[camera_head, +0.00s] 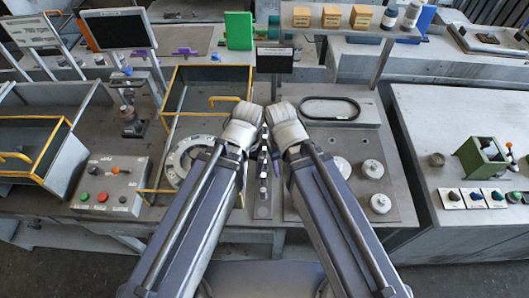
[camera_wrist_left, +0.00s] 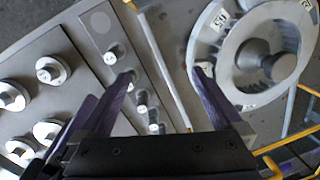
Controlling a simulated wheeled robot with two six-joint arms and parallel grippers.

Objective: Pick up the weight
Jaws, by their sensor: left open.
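Several small metal weights (camera_wrist_left: 113,54) stand in a row on a narrow grey strip in the left wrist view. The strip (camera_head: 263,207) also shows between my two arms in the head view, partly hidden by them. My left gripper (camera_wrist_left: 165,84) is open above the bench. Its left fingertip overlaps the row in the picture, and I see nothing held between the fingers; the height gap is unclear. In the head view the left wrist hides its fingers. My right gripper is mostly hidden by its own wrist, so its jaw state does not show.
A round dial plate (camera_wrist_left: 288,37) with a central knob lies right of the strip in the wrist view. Knobbed discs (camera_head: 380,203) sit on the right board. A yellow-edged frame (camera_head: 208,90) and a button box (camera_head: 110,186) stand at left. A small screen (camera_head: 274,60) stands behind.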

